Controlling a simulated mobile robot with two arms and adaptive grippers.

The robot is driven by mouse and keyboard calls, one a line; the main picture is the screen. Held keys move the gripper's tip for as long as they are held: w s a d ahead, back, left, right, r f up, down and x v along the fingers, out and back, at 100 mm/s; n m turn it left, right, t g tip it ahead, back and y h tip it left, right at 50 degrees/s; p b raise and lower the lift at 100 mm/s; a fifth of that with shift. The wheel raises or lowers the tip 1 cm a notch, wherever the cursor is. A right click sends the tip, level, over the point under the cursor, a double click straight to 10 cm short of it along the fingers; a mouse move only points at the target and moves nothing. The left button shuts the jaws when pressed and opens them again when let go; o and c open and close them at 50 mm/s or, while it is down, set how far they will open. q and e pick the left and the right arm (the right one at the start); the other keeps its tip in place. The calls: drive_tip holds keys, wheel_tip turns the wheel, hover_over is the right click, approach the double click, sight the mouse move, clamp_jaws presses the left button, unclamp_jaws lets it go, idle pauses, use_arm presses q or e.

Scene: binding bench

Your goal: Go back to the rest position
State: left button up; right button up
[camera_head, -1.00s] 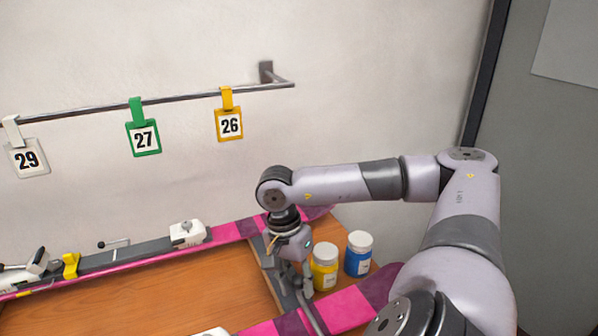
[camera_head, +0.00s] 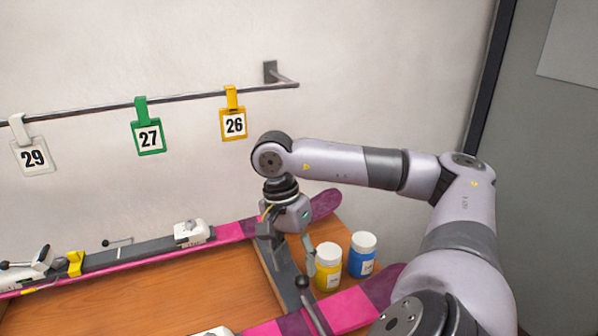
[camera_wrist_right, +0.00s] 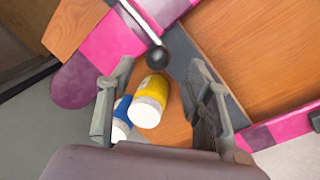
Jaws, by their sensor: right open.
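My right gripper (camera_head: 287,258) hangs pointing down above the right end of the bench. It is open, with nothing between its fingers. A lever with a round black knob (camera_head: 301,282) stands just below it. In the right wrist view the knob (camera_wrist_right: 157,58) and the yellow jar (camera_wrist_right: 150,98) show between the two spread fingers (camera_wrist_right: 160,100), beyond the tips. My left gripper is not in view.
A yellow jar (camera_head: 328,268) and a blue jar (camera_head: 362,254) with white lids stand close right of the gripper. Pink skis (camera_head: 225,232) lie on the wooden bench (camera_head: 200,290). Numbered tags, including the green 27 (camera_head: 148,136), hang from a wall rail (camera_head: 190,97).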

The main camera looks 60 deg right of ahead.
drive_tip(key=shift+w+r, duration=0.1)
drive_tip(key=shift+r, duration=0.45)
